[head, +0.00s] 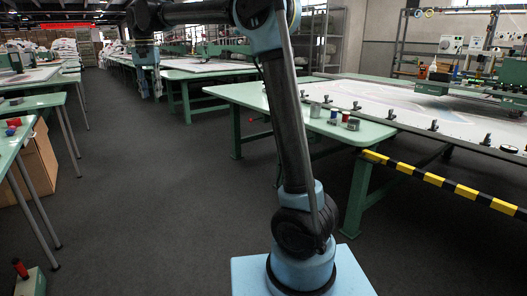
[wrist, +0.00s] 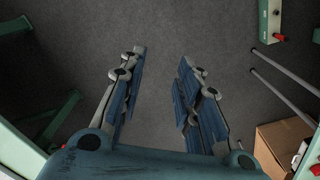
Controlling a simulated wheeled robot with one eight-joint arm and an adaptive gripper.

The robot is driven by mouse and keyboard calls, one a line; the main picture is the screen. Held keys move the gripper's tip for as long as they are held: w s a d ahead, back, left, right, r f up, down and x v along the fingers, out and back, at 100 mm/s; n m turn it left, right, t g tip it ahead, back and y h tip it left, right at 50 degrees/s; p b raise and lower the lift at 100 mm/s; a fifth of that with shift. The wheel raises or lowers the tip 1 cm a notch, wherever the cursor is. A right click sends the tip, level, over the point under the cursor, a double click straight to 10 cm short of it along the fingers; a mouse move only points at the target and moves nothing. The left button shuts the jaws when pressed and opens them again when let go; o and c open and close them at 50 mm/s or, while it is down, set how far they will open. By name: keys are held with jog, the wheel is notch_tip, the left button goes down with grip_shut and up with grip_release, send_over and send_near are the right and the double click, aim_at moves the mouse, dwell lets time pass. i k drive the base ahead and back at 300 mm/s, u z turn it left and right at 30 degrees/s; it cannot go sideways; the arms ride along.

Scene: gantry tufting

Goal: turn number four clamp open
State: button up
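Several small dark clamps stand in a row along the near edge of the white cloth frame (head: 460,130) at the right in the head view. They include one clamp (head: 390,115), another (head: 434,126) and one nearer (head: 487,140). No numbers are readable, so I cannot tell which is number four, or whether any is open. My gripper (head: 149,86) hangs at the upper left in the head view, well apart from the clamps. In the wrist view my gripper (wrist: 163,55) has its two fingers spread with only grey floor between them. No clamp shows in the wrist view.
A green table (head: 250,95) beside the frame carries a grey cylinder (head: 315,109), a red-topped spool (head: 345,116) and a grey block (head: 353,124). A yellow-black striped bar (head: 440,182) runs along the frame's front. A cardboard box (head: 32,165) stands left. The middle floor is clear.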

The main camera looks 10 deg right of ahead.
aim_at(355, 103)
jog(key=z, duration=0.5)
jog(key=i, duration=0.85)
jog(key=z, duration=1.05)
jog(key=i, duration=0.85)
jog(key=z, duration=0.35)
